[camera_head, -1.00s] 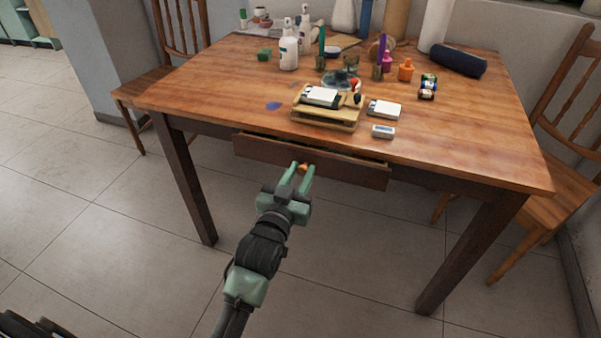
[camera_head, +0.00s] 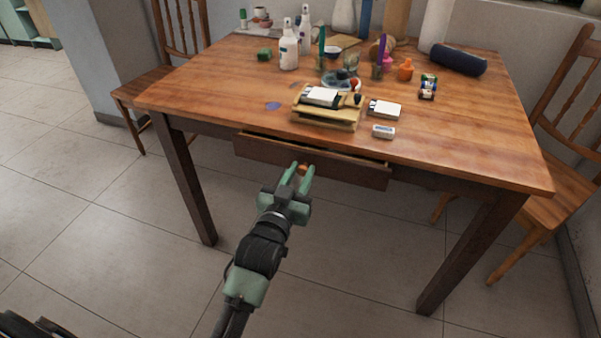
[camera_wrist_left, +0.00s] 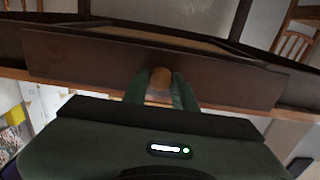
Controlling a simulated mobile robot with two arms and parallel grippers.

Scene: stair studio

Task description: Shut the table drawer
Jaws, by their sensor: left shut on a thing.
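The table drawer (camera_head: 345,169) is a dark wooden drawer under the front edge of the wooden table (camera_head: 220,95). It stands slightly open, with a narrow gap showing above its front. Its small round orange-brown knob (camera_head: 303,168) sits at the middle of the front. My left gripper (camera_head: 301,172) is shut on the knob, with its green fingers on either side of it. In the left wrist view, the drawer front (camera_wrist_left: 90,62) spans the picture and the knob (camera_wrist_left: 160,78) lies between the fingers. My right gripper is not in view.
A wooden stand (camera_head: 325,118), a small white box (camera_head: 383,131), bottles (camera_head: 289,48) and a dark roll (camera_head: 458,61) are on the tabletop. Chairs stand left (camera_head: 150,80) and right (camera_head: 565,160). The tiled floor in front is clear.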

